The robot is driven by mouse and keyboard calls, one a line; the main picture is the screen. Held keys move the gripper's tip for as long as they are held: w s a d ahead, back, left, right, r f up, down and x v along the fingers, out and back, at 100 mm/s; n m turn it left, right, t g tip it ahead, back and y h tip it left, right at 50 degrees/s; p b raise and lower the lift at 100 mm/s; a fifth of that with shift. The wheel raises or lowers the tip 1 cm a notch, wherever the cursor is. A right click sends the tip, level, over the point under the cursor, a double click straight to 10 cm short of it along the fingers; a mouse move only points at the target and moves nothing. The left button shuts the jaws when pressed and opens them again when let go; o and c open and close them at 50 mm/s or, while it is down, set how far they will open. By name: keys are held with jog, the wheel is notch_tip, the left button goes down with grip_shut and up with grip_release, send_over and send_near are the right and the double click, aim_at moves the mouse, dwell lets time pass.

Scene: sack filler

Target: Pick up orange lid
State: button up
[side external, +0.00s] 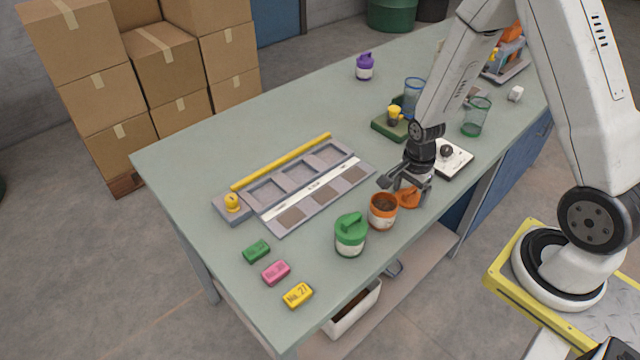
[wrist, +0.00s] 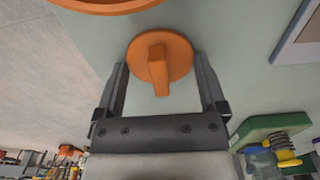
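The orange lid (wrist: 180,58) is a round disc with a raised bar handle. It lies on the green-grey table, right beside the open orange pot (side external: 382,212), which has dark contents. My gripper (wrist: 160,72) is open, with one finger on each side of the lid in the wrist view. In the side view my gripper (side external: 408,186) points down over the lid (side external: 408,198) and hides part of it. I cannot tell whether the fingers touch the lid.
A green lidded pot (side external: 350,236) stands left of the orange pot. A grey tray (side external: 264,212) with compartments and a yellow bar lies further left. A white board with a dark knob (side external: 447,152) is behind my gripper. Three coloured blocks lie near the front left.

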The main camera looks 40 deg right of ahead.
aim_at(410, 190)
jog(key=c, duration=0.3)
jog(key=shift+r, duration=0.1)
jog(key=shift+r, duration=4.9)
jog(key=a+r, duration=0.1)
jog(key=a, duration=0.2)
jog(key=a+r, duration=0.1)
jog(key=a, duration=0.2)
jog(key=a+r, duration=0.1)
jog(key=a, duration=0.3)
jog(key=shift+r, duration=0.3)
